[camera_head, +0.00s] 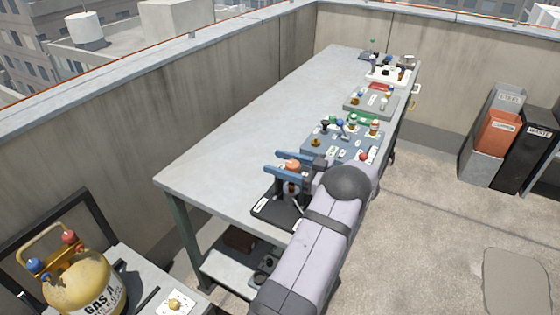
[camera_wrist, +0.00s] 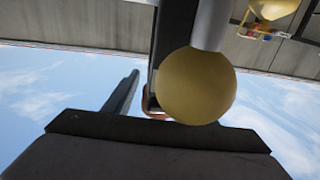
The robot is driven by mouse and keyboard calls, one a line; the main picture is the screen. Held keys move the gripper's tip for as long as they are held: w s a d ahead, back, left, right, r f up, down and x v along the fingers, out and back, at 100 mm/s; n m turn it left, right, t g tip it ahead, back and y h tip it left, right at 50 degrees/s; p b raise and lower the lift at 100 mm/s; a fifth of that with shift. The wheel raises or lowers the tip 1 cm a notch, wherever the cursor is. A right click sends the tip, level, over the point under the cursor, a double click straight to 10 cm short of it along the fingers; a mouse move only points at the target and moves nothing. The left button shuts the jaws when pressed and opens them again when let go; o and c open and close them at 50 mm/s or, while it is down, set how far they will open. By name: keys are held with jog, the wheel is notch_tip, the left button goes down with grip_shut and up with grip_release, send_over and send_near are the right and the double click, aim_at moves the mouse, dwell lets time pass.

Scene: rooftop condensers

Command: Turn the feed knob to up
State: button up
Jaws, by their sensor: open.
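My gripper (camera_head: 278,163) is open over the near end of the bench, its two blue fingers on either side of an orange-copper knob (camera_head: 292,164). The knob stands above a black base plate (camera_head: 265,210) with a white label too small to read. I cannot tell whether the fingers touch the knob, or whether it is the feed knob. In the wrist view, dark fingers show, with a sliver of copper (camera_wrist: 155,114) between them. A yellow ball (camera_wrist: 198,86) on a grey rod fills the middle and hides part of the view.
A long grey bench (camera_head: 250,125) has a clear left side. Along its right side stand a blue-grey panel (camera_head: 330,150) with several knobs, a grey-green panel (camera_head: 385,107) and a white panel (camera_head: 390,76). A yellow gas cylinder (camera_head: 85,285) stands at lower left.

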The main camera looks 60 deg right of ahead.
jog(key=shift+w, duration=0.1)
jog(key=c, duration=1)
jog(key=shift+a+f+n+y+b, duration=0.1)
jog(key=shift+f+n+y+b, duration=0.15)
jog(key=shift+y+b, duration=0.3)
jog(key=shift+c, duration=0.2)
jog(key=shift+a+r+n+y+b, duration=0.15)
jog(key=shift+r+n+y+b, duration=0.05)
jog(key=shift+n+y+b, duration=0.3)
jog(key=o, duration=1)
jog(key=shift+o, duration=0.2)
